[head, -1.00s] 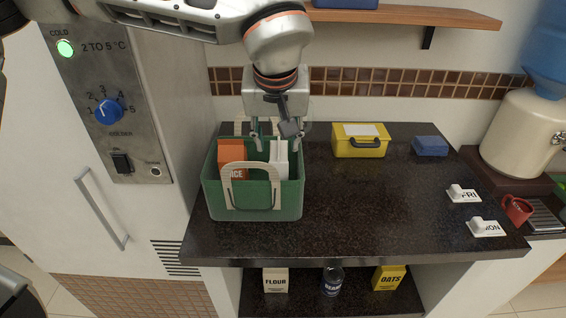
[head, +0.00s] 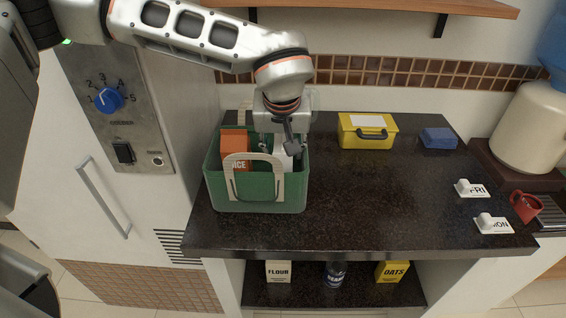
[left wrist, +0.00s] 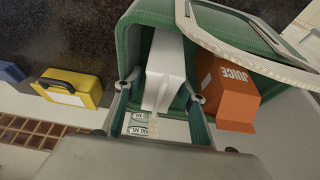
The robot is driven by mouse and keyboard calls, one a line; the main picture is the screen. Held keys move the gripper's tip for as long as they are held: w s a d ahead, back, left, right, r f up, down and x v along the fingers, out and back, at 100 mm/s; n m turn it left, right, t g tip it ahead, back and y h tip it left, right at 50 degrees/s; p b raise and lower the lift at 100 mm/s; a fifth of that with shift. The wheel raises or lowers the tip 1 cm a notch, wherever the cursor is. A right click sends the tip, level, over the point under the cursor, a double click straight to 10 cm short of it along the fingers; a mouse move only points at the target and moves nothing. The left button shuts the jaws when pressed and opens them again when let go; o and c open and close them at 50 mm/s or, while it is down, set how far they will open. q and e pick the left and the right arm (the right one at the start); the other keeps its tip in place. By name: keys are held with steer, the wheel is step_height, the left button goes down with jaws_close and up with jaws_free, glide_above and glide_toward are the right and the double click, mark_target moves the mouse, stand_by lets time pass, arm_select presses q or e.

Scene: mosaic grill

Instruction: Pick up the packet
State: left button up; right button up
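A white packet (head: 282,158) stands in a green bag (head: 257,190) with cream handles on the dark counter. It also shows in the left wrist view (left wrist: 166,62) with its folded top towards the camera. My left gripper (head: 281,147) is over the bag's back right part, fingers pointing down. In the left wrist view the left gripper (left wrist: 160,88) is open, with one finger on each side of the packet. Small gaps seem to show, but contact is hard to tell. My right gripper is not in view.
An orange juice carton (head: 235,147) stands in the bag close beside the packet. A yellow box (head: 366,138) and a blue box (head: 438,138) are at the counter's back. The counter's middle (head: 375,200) is clear. A wooden shelf (head: 390,8) hangs above.

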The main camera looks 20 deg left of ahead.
arm_select(q)
jaws_close()
steer(key=shift+r, duration=0.15)
